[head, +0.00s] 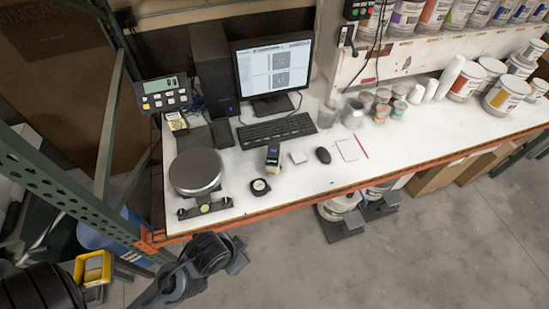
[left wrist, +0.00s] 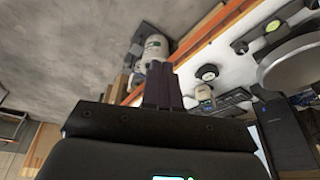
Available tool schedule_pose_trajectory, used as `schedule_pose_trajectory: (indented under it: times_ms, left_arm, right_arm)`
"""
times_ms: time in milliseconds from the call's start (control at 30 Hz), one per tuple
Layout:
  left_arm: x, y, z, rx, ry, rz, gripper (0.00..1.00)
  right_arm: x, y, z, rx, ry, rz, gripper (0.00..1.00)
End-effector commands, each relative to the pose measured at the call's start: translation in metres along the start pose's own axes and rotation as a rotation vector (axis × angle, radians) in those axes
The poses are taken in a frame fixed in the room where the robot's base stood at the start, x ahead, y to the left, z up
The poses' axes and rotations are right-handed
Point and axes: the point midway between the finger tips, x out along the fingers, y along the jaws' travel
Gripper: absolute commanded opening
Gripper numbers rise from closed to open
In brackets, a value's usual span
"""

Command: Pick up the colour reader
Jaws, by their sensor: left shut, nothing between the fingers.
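The colour reader (head: 272,156), a small upright handheld device with a dark screen and a yellowish lower body, stands on the white bench in front of the keyboard. In the left wrist view a small pale device (left wrist: 203,92) just right of my fingers appears to be it. My left gripper (head: 238,258) is outside the bench's front edge, below and left of the reader and apart from it. Its dark fingers (left wrist: 161,70) are together and empty in the left wrist view. My right gripper is not in view.
A round scale (head: 195,170) stands left of the reader, and a small black puck (head: 260,187) lies in front of it. A keyboard (head: 276,130), a mouse (head: 323,155) and a pale block (head: 298,157) are close by. An orange beam (head: 330,192) edges the bench.

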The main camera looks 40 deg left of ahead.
Motion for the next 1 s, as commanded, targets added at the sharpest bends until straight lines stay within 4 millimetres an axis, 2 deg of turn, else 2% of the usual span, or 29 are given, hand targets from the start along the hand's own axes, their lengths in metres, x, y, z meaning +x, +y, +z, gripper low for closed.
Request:
schedule_pose_trajectory:
  times_ms: [500,1000]
  left_arm:
    - [0.0000,0.0001,-0.0001,0.000,0.000,0.000,0.02]
    - [0.0000,0.0001,-0.0001,0.000,0.000,0.000,0.78]
  right_arm:
    - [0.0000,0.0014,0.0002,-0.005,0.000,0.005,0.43]
    - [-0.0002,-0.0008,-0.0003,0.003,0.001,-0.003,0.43]
